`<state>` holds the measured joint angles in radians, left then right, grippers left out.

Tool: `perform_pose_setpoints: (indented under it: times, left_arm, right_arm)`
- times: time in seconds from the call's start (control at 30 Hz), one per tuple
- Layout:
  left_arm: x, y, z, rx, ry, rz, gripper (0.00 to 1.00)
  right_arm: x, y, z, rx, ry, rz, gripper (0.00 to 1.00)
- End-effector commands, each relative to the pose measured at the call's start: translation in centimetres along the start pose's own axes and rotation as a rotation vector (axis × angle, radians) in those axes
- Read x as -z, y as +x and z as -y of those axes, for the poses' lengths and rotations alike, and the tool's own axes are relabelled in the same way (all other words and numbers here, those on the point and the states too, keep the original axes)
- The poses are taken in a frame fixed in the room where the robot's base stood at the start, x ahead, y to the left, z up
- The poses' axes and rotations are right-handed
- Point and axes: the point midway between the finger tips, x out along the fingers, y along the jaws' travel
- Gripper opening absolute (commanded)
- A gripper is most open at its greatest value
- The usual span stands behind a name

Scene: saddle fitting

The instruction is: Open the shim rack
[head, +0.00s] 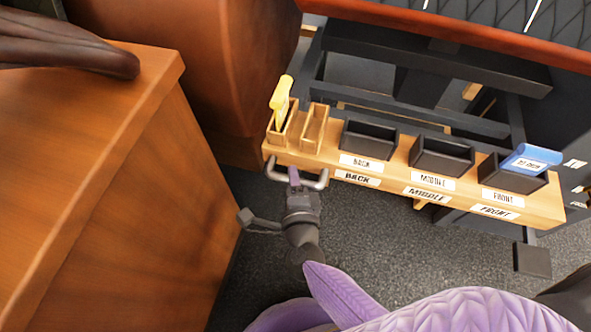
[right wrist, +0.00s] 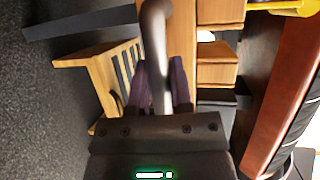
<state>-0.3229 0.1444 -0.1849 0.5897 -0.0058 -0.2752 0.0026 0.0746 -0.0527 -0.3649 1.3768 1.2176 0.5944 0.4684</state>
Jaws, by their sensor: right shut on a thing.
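The shim rack (head: 390,178) is a long wooden rail in the head view, with labels reading BACK, MIDDLE and FRONT on its front. A grey metal handle (head: 323,181) sticks out from its left end. My right gripper (head: 294,178) is at this handle, its purple fingers shut on the bar. In the right wrist view the bar (right wrist: 157,30) passes between the two fingers (right wrist: 162,85). That view also shows a wooden part with dark slots (right wrist: 127,65) beside the fingers. My left gripper is not in view.
Dark bins (head: 442,157) stand along the rail, with a blue piece (head: 531,158) in the FRONT one. A yellow piece (head: 281,95) stands in a small wooden holder at the left. A wooden cabinet (head: 100,190) stands close on the left. Dark floor (head: 385,255) is clear before the rail.

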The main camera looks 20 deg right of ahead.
Motion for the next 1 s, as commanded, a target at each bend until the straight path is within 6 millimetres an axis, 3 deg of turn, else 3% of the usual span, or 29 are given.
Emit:
perform_pose_setpoints:
  times: [0.37, 0.4, 0.57, 1.0]
  left_arm:
    - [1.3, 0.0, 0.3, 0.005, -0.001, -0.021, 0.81]
    - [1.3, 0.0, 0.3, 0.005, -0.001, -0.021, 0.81]
    - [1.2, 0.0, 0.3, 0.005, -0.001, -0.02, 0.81]
    - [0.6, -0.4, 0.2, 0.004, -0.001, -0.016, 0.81]
  right_arm:
    - [-0.1, -0.2, -0.1, -0.002, 0.0, 0.001, 0.0]
    - [-0.1, -0.2, -0.1, -0.002, 0.0, 0.001, 0.3]
    - [-0.1, -0.2, -0.1, -0.001, 0.0, 0.0, 0.61]
    - [-0.2, -0.3, 0.4, 0.001, 0.0, 0.001, 0.61]
